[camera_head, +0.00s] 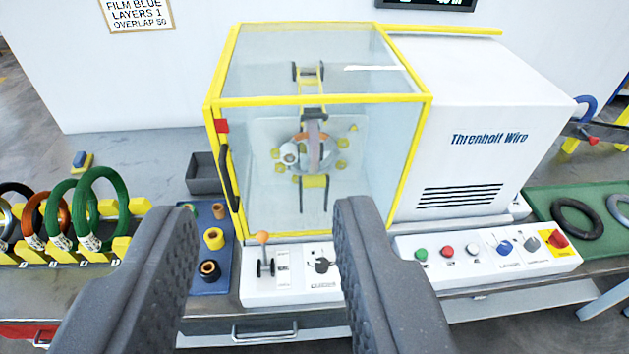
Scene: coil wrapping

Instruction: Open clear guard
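The clear guard (385,150) is a see-through box with yellow edges on the wrapping machine, and it is shut over the wrapping parts. A black handle (228,178) runs up its front left edge, with a red block (222,126) above it. Inside, a ring-shaped wrapping head (314,152) with yellow rollers shows through the panels. My gripper (270,210) is open and empty, its two dark fingers wide apart in front of the machine. The handle lies beyond the fingers and to the left of the middle between them.
A control panel (487,249) with buttons and a lever (263,247) line the machine's front. Coils stand in a yellow rack (65,252) at left. A blue tray (214,283) with spools and a dark bin (203,175) lie left of the guard. A green mat (543,198) is at right.

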